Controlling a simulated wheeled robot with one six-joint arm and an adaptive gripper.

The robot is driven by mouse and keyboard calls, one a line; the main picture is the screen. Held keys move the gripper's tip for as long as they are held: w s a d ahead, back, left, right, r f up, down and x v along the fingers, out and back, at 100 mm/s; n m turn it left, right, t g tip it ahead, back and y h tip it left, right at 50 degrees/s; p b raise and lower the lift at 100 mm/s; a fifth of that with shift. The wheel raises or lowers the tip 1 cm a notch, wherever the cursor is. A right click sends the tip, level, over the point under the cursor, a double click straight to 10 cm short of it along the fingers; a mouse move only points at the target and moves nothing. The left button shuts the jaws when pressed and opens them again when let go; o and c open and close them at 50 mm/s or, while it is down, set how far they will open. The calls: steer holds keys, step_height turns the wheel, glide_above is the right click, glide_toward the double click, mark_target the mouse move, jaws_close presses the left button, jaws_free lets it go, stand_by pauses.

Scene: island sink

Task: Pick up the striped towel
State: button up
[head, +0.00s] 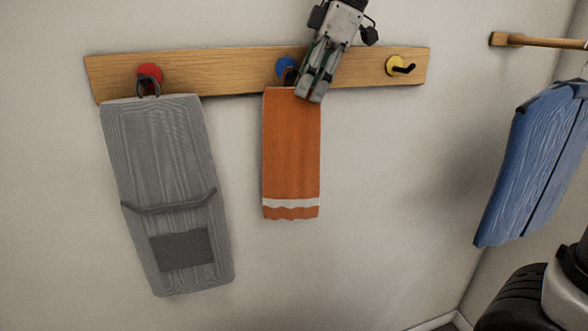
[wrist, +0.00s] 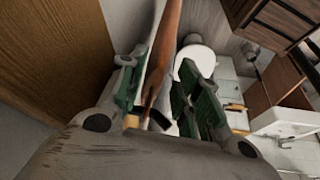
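The striped towel (head: 291,150) is orange with a white band near its lower edge. It hangs by a dark loop from the blue hook (head: 285,68) on a wooden rail. My gripper (head: 312,94) is at the towel's upper right corner, pointing down and overlapping it in the head view. In the wrist view, my gripper (wrist: 167,95) has its green-padded fingers apart. The towel (wrist: 165,45) shows edge-on between them, with gaps visible on the sides. Whether either finger touches the cloth I cannot tell.
A grey hanging item (head: 170,185) is on the red hook (head: 149,75) at left. The yellow hook (head: 398,66) is empty. The wooden rail (head: 220,73) runs behind my gripper. A blue garment (head: 535,160) hangs at right. The wrist view shows a toilet (wrist: 196,57) in the background.

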mark_target(301, 107)
steer(key=x, duration=0.5)
steer(key=shift+f, duration=0.25)
jaws_close()
steer(key=shift+r, duration=0.15)
